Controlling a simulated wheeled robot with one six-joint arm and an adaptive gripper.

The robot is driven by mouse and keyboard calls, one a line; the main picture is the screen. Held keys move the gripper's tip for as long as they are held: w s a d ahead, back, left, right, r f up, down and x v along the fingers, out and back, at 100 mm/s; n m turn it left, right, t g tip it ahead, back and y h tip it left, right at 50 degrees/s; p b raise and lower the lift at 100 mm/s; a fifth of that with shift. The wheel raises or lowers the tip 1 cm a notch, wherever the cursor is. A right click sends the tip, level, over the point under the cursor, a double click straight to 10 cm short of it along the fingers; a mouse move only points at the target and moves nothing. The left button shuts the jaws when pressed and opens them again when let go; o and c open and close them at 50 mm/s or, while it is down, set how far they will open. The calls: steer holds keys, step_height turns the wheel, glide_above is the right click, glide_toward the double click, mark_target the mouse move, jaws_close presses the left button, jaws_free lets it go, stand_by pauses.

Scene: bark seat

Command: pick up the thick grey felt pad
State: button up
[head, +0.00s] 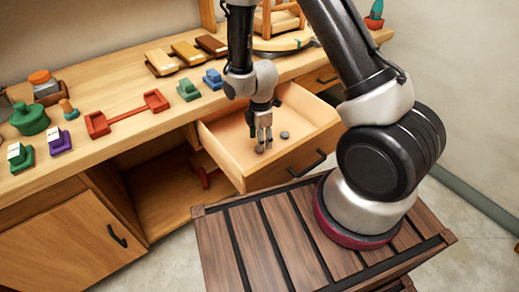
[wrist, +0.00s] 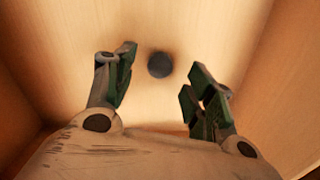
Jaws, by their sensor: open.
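The grey felt pad (head: 284,134) is a small round dark grey disc lying flat on the floor of the open drawer (head: 318,114). In the wrist view the pad (wrist: 160,65) shows whole, slightly beyond and between the two finger tips, with bare drawer floor around it. My gripper (head: 264,146) reaches down into the drawer, just left of the pad in the head view. Its fingers are apart and empty, and the wrist view shows the open gripper (wrist: 160,82) too. The pad's thickness is hard to tell from above.
The drawer's walls stand close around my gripper, and its front has a black handle (head: 307,164). The workbench (head: 115,107) above carries a red tool (head: 128,115), a green jar (head: 29,118), blue blocks (head: 213,79) and wooden blocks. The drawer floor is otherwise clear.

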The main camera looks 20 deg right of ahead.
step_height(320, 180, down, 4)
steer(key=shift+r, duration=0.25)
steer(key=c, duration=0.7)
steer(key=shift+r, duration=0.1)
step_height(320, 180, up, 10)
